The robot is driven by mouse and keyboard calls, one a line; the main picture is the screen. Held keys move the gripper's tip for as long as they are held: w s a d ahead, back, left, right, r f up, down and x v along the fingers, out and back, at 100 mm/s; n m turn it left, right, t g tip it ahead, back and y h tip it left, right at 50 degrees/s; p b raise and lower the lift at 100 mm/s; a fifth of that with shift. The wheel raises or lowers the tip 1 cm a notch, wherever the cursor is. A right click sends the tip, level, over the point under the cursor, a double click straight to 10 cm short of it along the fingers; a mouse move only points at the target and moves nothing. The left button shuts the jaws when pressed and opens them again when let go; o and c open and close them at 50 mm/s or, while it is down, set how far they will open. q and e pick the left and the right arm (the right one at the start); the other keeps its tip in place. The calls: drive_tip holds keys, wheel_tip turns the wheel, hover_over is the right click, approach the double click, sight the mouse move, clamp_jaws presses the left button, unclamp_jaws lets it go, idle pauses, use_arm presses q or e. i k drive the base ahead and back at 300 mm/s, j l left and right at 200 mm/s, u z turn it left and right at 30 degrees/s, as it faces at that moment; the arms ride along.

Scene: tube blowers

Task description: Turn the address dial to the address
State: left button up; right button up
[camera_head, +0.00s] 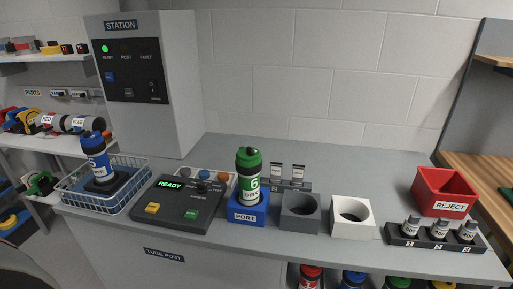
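A dark control panel (178,205) sits on the grey counter with a lit green "READY" display (171,185), a yellow button (152,208) and a green button (191,214). A small dark knob (202,187) at its upper right may be the address dial; its setting is too small to read. A green-capped tube carrier (248,160) stands upright in the blue PORT block (247,217); its white label (251,184) shows a 6 and a word like "DEPOT". Neither of my grippers is in view.
A wire basket (75,200) with a blue carrier (97,158) stands left of the panel. Grey and white holders (352,231), a rack of small vials (437,243) and a red REJECT bin (448,190) stand to the right. The STATION cabinet (180,90) is behind, its READY light green.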

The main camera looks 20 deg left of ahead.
sight(200, 188)
drive_tip(key=u, duration=1.35)
